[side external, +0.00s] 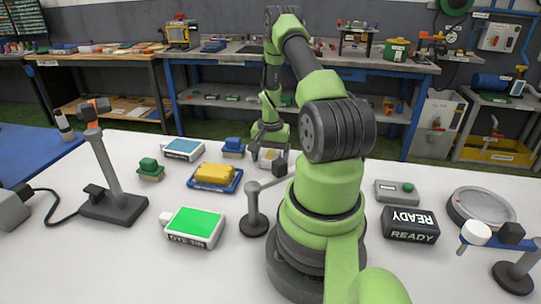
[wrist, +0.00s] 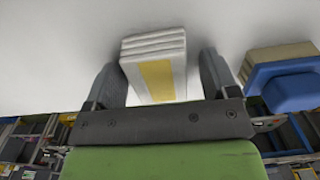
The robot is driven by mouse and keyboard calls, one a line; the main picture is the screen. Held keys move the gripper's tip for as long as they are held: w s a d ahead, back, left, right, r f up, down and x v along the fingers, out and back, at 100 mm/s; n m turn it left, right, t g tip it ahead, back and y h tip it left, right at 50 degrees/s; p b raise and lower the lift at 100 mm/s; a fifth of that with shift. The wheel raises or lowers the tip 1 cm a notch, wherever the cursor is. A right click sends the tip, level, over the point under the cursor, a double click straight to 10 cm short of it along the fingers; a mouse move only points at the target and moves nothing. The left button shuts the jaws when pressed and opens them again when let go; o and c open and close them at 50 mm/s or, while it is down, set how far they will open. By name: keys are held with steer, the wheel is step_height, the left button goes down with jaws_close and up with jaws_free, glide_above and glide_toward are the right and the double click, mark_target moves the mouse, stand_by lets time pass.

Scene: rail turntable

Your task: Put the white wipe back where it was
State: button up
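The white wipe (wrist: 153,50) shows in the wrist view as a folded white stack with a yellow stripe. My gripper (wrist: 160,78) has a finger on either side of it, with a visible gap on each side near the stripe. The fingers look open and not pressed on the wipe. In the side external view my gripper (side external: 269,158) is low over the far part of the white table, at a small white and yellow piece that looks like the wipe (side external: 267,154). My fingers partly hide it there.
A blue block (side external: 233,146) stands left of my gripper; it also shows in the wrist view (wrist: 290,88). A yellow block lies on a blue tray (side external: 201,186) nearer. A post with a side arm (side external: 254,212) stands close by. The READY box (side external: 410,225) is right of my base.

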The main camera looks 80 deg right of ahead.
mark_target(270, 155)
step_height(270, 155, up, 12)
steer(key=w+a+r+n+t+h, duration=0.15)
steer(key=w+a+r+n, duration=0.25)
steer(key=w+a+r, duration=0.45)
steer(key=s+a+r+n+t+y, duration=0.1)
steer(key=a+r+n+t, duration=0.15)
steer(key=a+r, duration=0.4)
steer(key=s+a+r+n+t, duration=0.1)
steer(key=s+a+r+n, duration=0.15)
steer(key=a, duration=0.75)
steer(key=s+a+r+n+t+y, duration=0.1)
steer(key=s+a+n+t+y, duration=0.1)
steer(key=s+a+n, duration=0.3)
steer(key=shift+s+a+r, duration=0.15)
steer(key=shift+a+r, duration=0.2)
steer(key=shift+a, duration=0.9)
